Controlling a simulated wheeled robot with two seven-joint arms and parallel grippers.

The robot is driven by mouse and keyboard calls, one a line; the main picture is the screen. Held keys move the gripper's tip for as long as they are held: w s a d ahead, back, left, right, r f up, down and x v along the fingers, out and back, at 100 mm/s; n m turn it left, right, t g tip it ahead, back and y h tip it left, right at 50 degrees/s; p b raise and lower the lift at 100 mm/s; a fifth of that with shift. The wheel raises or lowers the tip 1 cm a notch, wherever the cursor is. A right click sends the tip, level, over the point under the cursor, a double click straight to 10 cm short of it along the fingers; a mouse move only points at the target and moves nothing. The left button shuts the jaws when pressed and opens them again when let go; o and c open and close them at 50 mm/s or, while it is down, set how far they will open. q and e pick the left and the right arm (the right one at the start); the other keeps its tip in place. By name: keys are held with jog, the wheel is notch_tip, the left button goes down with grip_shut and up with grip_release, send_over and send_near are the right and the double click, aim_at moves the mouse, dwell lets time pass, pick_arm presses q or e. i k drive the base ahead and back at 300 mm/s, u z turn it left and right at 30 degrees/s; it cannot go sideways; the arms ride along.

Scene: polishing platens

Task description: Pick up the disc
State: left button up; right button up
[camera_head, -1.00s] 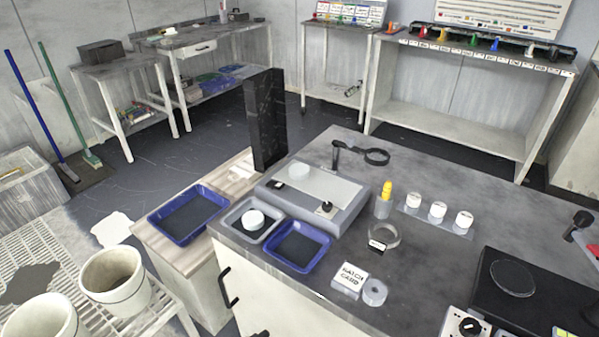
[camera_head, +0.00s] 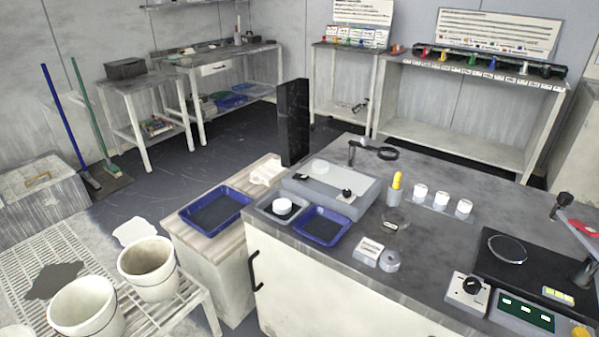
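A white disc (camera_head: 282,206) lies in a small grey tray (camera_head: 262,212) near the left end of the grey-topped bench. Another pale round piece (camera_head: 320,166) sits on the flat grey unit (camera_head: 345,206) behind it. A clear round disc (camera_head: 508,249) lies on the black plate (camera_head: 490,265) at the right. I cannot tell which of these the task means. Neither of my grippers shows in this view.
A blue tray (camera_head: 346,240) stands beside the grey tray, and another blue tray (camera_head: 181,214) lies on the lower wooden surface. A tall black slab (camera_head: 293,120) rises behind. White pots (camera_head: 147,268) stand on a wire rack at left.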

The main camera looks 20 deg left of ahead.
aim_at(319, 167)
jog(key=u, duration=1.75)
jog(key=i, duration=1)
jog(key=z, duration=2.75)
